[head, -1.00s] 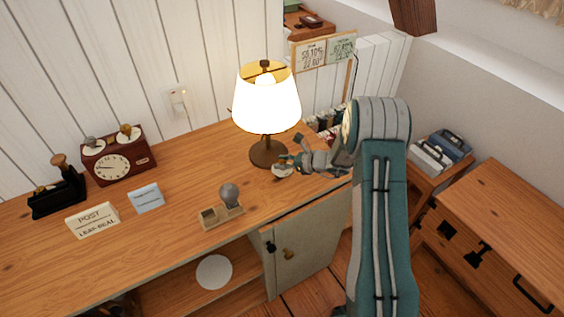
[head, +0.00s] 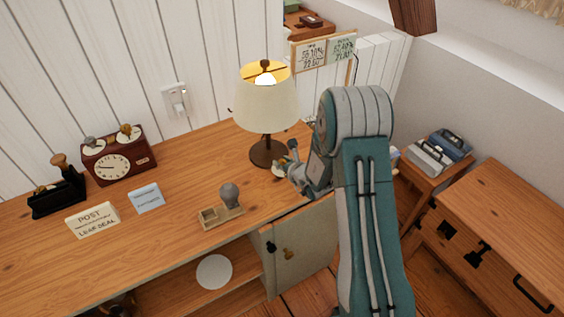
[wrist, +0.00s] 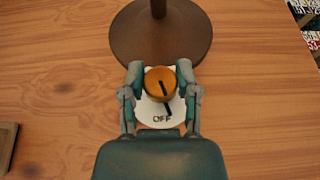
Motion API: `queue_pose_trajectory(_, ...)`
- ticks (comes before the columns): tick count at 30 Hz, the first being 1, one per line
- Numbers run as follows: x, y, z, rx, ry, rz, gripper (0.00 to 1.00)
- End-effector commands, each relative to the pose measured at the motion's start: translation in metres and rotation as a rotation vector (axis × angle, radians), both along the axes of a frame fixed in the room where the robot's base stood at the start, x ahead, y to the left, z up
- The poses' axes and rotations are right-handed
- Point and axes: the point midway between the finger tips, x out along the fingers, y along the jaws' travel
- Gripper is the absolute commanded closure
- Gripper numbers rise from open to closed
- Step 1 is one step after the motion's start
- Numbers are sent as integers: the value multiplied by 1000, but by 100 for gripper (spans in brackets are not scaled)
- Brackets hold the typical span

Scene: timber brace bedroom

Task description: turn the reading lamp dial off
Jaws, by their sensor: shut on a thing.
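The reading lamp (head: 267,108) stands on the desk with a cream shade that is dim, with a small bright spot at its top opening. Its round brown base (wrist: 160,38) shows in the wrist view. The orange-brown dial (wrist: 160,82) sits on a white plate (wrist: 150,115) marked OFF, in front of the base. A dark line on the dial points down and right, toward the mark by OFF. My gripper (wrist: 160,84) is shut on the dial, one finger on each side. In the head view my gripper (head: 283,168) partly hides the dial.
A stamp in a wooden holder (head: 222,207) stands left of my gripper on the desk (head: 165,215). A red clock (head: 117,158), a POST sign (head: 92,219) and a blue card (head: 147,198) are farther left. A wooden cabinet (head: 500,225) is at the right.

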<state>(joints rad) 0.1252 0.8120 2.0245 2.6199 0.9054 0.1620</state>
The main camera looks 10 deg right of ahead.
Motion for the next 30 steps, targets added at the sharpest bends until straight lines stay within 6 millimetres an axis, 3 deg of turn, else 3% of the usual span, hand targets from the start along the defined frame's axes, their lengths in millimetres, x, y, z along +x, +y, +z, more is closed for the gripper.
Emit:
queue_pose_trajectory(12, 0, 1, 0, 0, 0, -134, 100)
queue_pose_trajectory(26, 0, 0, 0, 0, -1, -144, 100)
queue_pose_trajectory(27, 1, 0, 0, 0, -1, -144, 46)
queue_pose_trajectory(29, 1, 0, 0, 0, -1, -144, 23)
queue_pose_trajectory(30, 0, 0, 0, 1, -1, -144, 23)
